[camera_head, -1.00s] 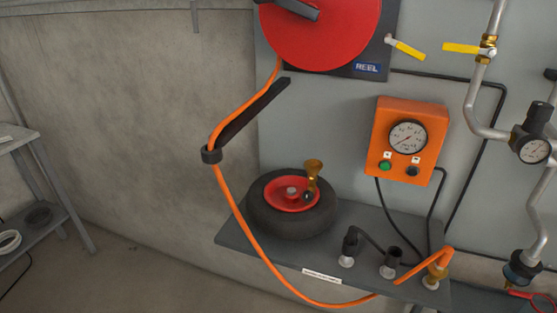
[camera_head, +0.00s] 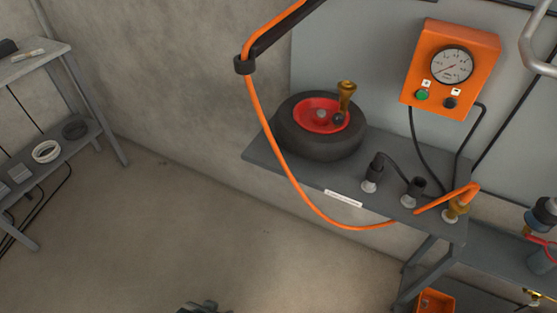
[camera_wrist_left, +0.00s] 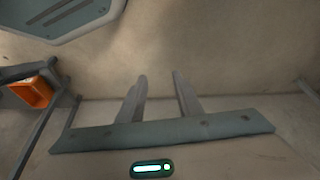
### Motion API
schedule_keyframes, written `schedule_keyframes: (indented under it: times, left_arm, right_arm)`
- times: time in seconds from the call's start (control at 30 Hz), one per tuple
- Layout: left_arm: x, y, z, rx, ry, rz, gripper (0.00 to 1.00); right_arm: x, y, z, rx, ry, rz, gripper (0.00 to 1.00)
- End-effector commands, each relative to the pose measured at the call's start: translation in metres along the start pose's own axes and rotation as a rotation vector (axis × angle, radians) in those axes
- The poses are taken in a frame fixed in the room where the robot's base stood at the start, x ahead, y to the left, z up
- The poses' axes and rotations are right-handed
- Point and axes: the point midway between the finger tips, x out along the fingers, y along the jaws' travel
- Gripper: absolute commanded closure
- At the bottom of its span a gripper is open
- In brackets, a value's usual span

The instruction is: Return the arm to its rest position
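My left gripper (camera_wrist_left: 160,76) shows in the left wrist view with its two grey fingers apart and nothing between them. Bare floor and wall lie beyond the fingertips. My right gripper is not in view. In the head view, the wall bench (camera_head: 290,174) carries a black wheel with a red hub (camera_head: 318,126). A brass fitting (camera_head: 346,98) stands on the wheel.
An orange gauge box (camera_head: 452,70) is on the wall above the bench. An orange bin (camera_head: 435,302) is below the bench; an orange bin also shows in the left wrist view (camera_wrist_left: 35,92). A metal shelf (camera_head: 45,60) stands at the left. The floor (camera_head: 190,220) between is clear.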

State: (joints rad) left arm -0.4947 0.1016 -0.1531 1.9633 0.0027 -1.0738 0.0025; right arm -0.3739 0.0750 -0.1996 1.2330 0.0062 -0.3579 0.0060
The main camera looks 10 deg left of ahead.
Motion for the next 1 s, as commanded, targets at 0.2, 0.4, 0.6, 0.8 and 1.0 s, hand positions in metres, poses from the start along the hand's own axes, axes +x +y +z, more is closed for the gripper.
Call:
schedule_keyframes:
  times: [0.2, 0.4, 0.6, 0.8, 1.0]
  left_arm:
    - [0.078, 0.01, 0.031, 0.004, 0.036, 0.014, 0.68]
    - [0.13, 0.018, 0.065, 0.007, 0.074, 0.024, 0.68]
    - [0.155, 0.022, 0.088, 0.01, 0.101, 0.031, 0.68]
    - [0.161, 0.023, 0.094, 0.011, 0.11, 0.032, 0.68]
    - [0.161, 0.023, 0.094, 0.011, 0.11, 0.032, 0.68]
  right_arm:
    - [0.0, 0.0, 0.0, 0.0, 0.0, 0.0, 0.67]
    - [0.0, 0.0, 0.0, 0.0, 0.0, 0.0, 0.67]
    - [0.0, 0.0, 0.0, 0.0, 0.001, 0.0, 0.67]
    - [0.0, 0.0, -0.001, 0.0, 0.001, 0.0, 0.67]
    - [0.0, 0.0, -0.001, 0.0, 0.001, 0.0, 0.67]
